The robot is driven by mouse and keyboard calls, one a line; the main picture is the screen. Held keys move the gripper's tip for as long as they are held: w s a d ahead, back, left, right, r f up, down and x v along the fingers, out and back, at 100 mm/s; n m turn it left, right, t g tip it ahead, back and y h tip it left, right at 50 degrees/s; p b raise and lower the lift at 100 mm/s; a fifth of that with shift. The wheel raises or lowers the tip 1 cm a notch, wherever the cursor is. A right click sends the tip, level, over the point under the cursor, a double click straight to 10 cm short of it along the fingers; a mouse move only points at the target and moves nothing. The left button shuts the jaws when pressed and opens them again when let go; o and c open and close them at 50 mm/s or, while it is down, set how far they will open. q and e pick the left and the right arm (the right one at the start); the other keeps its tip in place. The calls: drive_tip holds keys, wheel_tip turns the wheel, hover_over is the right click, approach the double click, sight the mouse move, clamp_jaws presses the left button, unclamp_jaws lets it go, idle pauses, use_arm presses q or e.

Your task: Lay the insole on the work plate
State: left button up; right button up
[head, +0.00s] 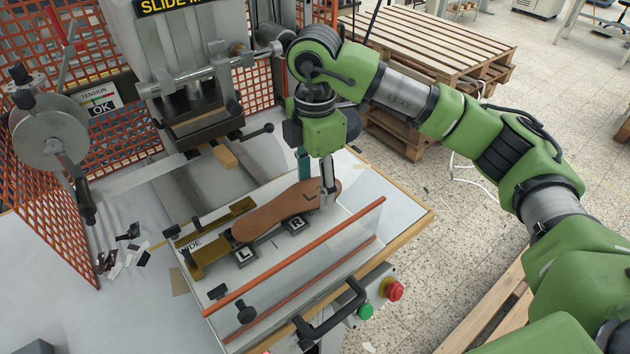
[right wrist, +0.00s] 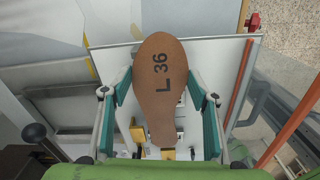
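The insole (head: 268,216) is brown and lies flat in the head view, its right end at my right gripper (head: 318,188). I cannot tell whether the insole touches the plate or hovers just above. My left gripper is not in view.
An orange-edged clear guard (head: 300,258) runs along the front of the slide. Brass blocks (head: 208,262) stand at its left. The stamping head (head: 190,110) is behind. Foil scraps (head: 122,255) lie on the left of the table. Red (head: 394,290) and green buttons are at the front.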

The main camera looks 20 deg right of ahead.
drive_tip(key=o, duration=0.3)
drive_tip(key=shift+o, duration=0.2)
drive_tip(key=shift+r, duration=0.1)
drive_tip(key=shift+r+p, duration=0.25)
drive_tip(key=shift+p, duration=0.05)
drive_tip(key=shift+w+r+b, duration=0.1)
drive_tip(key=shift+r+b, duration=0.2)
drive_tip(key=shift+r, duration=0.05)
wheel_tip(320, 180, up, 11)
drive_tip(key=b, duration=0.1)
drive_tip(key=shift+b, duration=0.35)
